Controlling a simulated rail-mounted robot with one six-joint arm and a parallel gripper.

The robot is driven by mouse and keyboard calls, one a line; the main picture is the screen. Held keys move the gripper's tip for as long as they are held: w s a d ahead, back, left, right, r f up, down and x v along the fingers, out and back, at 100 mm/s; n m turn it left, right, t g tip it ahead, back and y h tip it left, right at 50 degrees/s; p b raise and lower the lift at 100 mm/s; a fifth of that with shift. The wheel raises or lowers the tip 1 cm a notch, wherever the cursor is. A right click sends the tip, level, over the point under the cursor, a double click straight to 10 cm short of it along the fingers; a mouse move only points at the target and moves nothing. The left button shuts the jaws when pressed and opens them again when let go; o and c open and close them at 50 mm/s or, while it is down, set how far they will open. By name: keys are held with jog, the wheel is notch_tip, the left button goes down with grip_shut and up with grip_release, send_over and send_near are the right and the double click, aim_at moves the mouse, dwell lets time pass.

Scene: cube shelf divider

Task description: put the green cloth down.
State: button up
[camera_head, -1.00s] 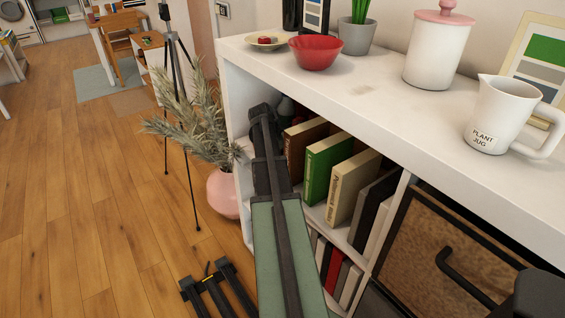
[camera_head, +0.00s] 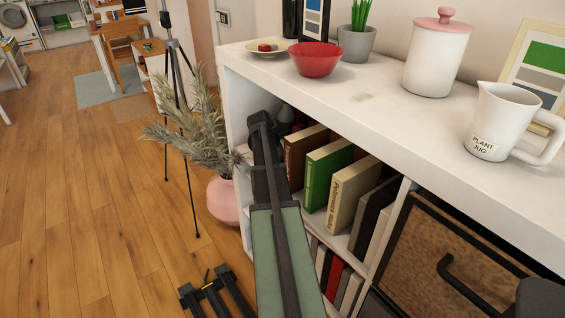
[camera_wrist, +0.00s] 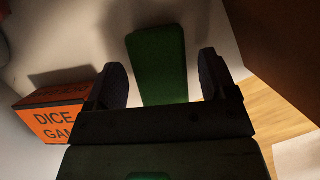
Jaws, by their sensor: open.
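The green cloth (camera_wrist: 158,62) shows in the wrist view as a flat green oblong on a pale shelf surface. It lies between and a little beyond the fingers of my gripper (camera_wrist: 164,84). The fingers stand apart, with a gap visible on each side of the cloth. In the head view my arm reaches into the upper left compartment of the white shelf (camera_head: 395,130). The cloth and my fingertips are hidden there.
An orange dice game box (camera_wrist: 55,110) sits left of the fingers. Brown (camera_head: 302,152), green (camera_head: 325,172) and cream (camera_head: 350,195) books stand to the right of my arm. A pink vase (camera_head: 226,200) with a bushy plant stands left of the shelf.

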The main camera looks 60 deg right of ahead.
jog(key=p+v, duration=0.9)
jog(key=v, duration=0.2)
jog(key=shift+w+a+r, duration=0.1)
jog(key=shift+a, duration=0.05)
jog(key=w+a+m+t, duration=0.1)
jog(key=w+a+m, duration=0.25)
jog(key=a, duration=1.25)
jog(key=s+a+m+t+y, duration=0.1)
jog(key=s+a+m, duration=0.1)
jog(key=a, duration=1.4)
jog(key=s+a+f+m+t+y, duration=0.1)
jog(key=s+a+m+y, duration=0.1)
jog(key=a, duration=1.3)
jog(key=shift+s+a+m, duration=0.4)
jog(key=shift+s+m, duration=0.15)
jog(key=shift+m, duration=0.6)
jog(key=shift+f, duration=0.1)
